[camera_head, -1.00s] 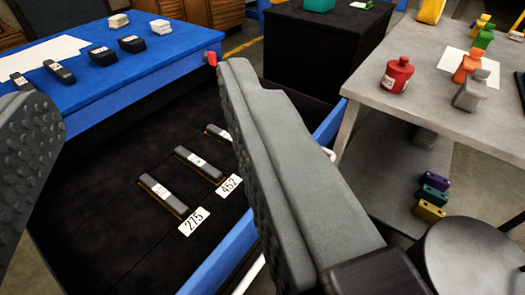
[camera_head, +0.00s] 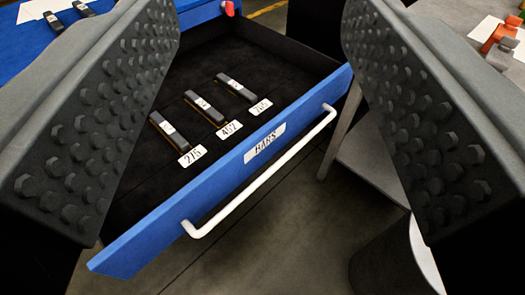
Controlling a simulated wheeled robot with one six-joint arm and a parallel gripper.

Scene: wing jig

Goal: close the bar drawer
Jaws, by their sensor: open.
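The bar drawer (camera_head: 232,173) is pulled out, with a blue front, a "BARS" label (camera_head: 265,143) and a white handle (camera_head: 262,187) along its outer face. Inside it, three dark bars lie on the black floor: one by the label 275 (camera_head: 168,127), one by 452 (camera_head: 205,108) and one by a third label (camera_head: 236,88). My gripper (camera_head: 260,115) is open, its two grey studded fingers at the left and right of the picture. The drawer front and handle show between them. Nothing is between the fingers' pads that I can see touching them.
The blue bench top (camera_head: 25,55) with dark bars and white paper is at the upper left. A dark round stool-like thing (camera_head: 390,260) stands at the lower right. Floor (camera_head: 270,255) is clear before the drawer.

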